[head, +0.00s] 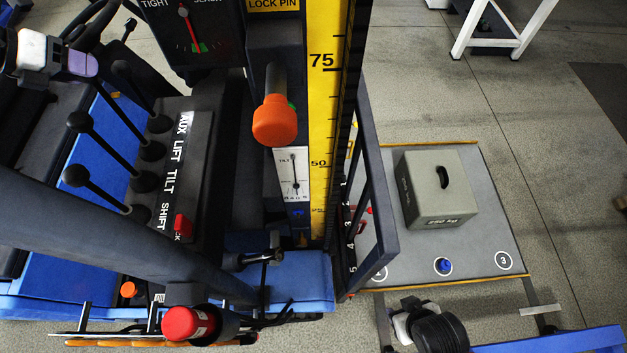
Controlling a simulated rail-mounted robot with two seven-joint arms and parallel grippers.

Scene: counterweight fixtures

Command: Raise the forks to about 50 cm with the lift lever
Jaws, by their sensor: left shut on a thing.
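A lever panel (170,175) at the left is marked AUX, LIFT, TILT and SHIFT. The lift lever (152,151) has its base beside the LIFT label. My left gripper (84,63), white and dark with a purple part, is at the upper left, above and left of the black-knobbed levers. It is shut on what seems to be the lift lever; the grasp itself is hard to make out. The yellow mast scale (324,110) shows 75 and 50. The forks cannot be made out clearly.
A grey 250 kg block (436,190) stands on a grey platform (490,235) right of the mast. An orange knob (275,120) juts out beside the scale. A red tab (183,225) is near SHIFT. A thick dark bar crosses the lower left.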

